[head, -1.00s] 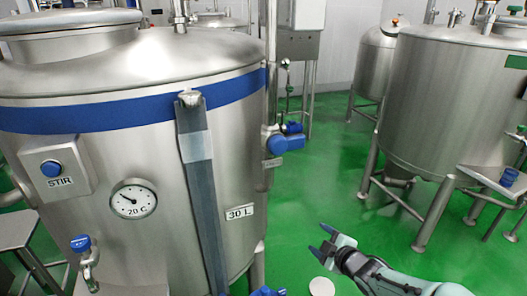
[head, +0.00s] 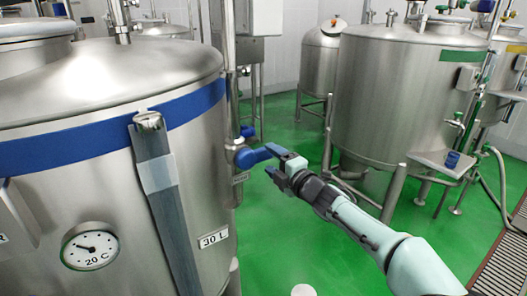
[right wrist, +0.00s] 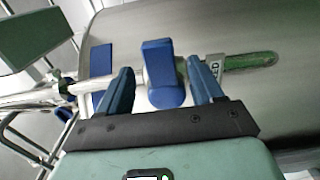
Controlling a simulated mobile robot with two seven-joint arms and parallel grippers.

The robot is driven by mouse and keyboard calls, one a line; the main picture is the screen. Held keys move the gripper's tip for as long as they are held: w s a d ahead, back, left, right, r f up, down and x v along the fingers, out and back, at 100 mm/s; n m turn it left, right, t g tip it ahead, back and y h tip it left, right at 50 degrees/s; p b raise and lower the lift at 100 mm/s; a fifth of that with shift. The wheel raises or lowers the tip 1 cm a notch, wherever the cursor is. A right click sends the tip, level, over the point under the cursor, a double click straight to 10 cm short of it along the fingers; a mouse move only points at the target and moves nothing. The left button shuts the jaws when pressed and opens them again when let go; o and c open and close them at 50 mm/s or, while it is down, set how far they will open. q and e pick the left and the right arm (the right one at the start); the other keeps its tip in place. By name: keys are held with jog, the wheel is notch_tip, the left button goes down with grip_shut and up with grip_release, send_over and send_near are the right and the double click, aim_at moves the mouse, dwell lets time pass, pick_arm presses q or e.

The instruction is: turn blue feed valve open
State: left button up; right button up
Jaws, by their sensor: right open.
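The blue feed valve (head: 250,157) is on a pipe at the right side of the large steel tank. Its blue handle points right in the head view, toward my right gripper (head: 273,162). In the right wrist view the blue handle (right wrist: 158,62) stands between the two blue fingers of the right gripper (right wrist: 161,75). The fingers are open, with gaps to the handle on both sides. My left gripper is out of view.
A second blue handle (head: 248,131) is just above the valve; it appears left of the fingers in the right wrist view (right wrist: 101,62). The tank (head: 110,190) bounds the left side. Another steel tank (head: 390,100) stands at the right. Green floor (head: 270,250) is open between them.

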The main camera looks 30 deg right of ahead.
aim_at(266, 155)
jog(key=shift+w+a+p, duration=0.15)
jog(key=shift+w+p, duration=0.4)
jog(key=shift+w, duration=1.8)
grip_shut()
